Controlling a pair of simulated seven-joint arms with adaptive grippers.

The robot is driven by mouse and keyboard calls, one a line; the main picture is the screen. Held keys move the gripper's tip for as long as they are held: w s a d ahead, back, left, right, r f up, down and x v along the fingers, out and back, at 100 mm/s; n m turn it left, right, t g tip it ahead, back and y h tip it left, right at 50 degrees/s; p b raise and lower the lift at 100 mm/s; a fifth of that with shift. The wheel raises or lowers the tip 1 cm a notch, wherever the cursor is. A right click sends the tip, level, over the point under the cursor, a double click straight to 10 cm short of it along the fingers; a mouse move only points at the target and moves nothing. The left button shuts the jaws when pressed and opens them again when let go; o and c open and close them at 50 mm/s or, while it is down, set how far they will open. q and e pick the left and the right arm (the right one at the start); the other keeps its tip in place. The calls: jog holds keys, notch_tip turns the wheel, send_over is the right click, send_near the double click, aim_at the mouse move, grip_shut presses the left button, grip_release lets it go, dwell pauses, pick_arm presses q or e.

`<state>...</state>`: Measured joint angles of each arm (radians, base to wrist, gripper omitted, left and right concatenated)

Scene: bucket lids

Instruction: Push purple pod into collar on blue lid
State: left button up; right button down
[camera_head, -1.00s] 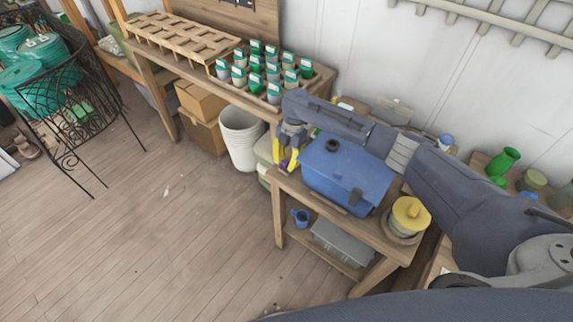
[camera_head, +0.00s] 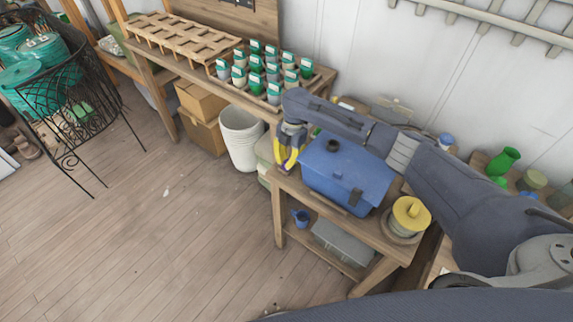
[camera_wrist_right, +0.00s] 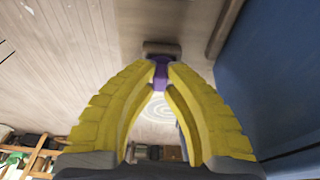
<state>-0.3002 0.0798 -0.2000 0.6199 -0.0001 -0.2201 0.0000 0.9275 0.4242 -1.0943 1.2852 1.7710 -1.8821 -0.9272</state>
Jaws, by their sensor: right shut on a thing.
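My right gripper (camera_head: 285,166) hangs beside the left side of the blue box at the near left corner of the wooden table. Its yellow fingers are shut on the purple pod (camera_wrist_right: 161,72), which shows between the fingertips in the right wrist view. A brownish grey piece sits just past the pod; I cannot tell whether it belongs to it. The blue lid (camera_head: 352,158) tops the box and carries a dark round collar (camera_head: 332,146). The pod is apart from the collar, to its lower left in the head view. My left gripper is not in view.
The blue box wall (camera_wrist_right: 270,80) is close at the right in the wrist view. A yellow-lidded jar (camera_head: 411,213) stands at the table's right. A white bucket (camera_head: 240,138) is on the floor to the left. Seedling pots (camera_head: 272,72) stand on the bench behind.

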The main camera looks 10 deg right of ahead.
jog(key=shift+r, duration=2.85)
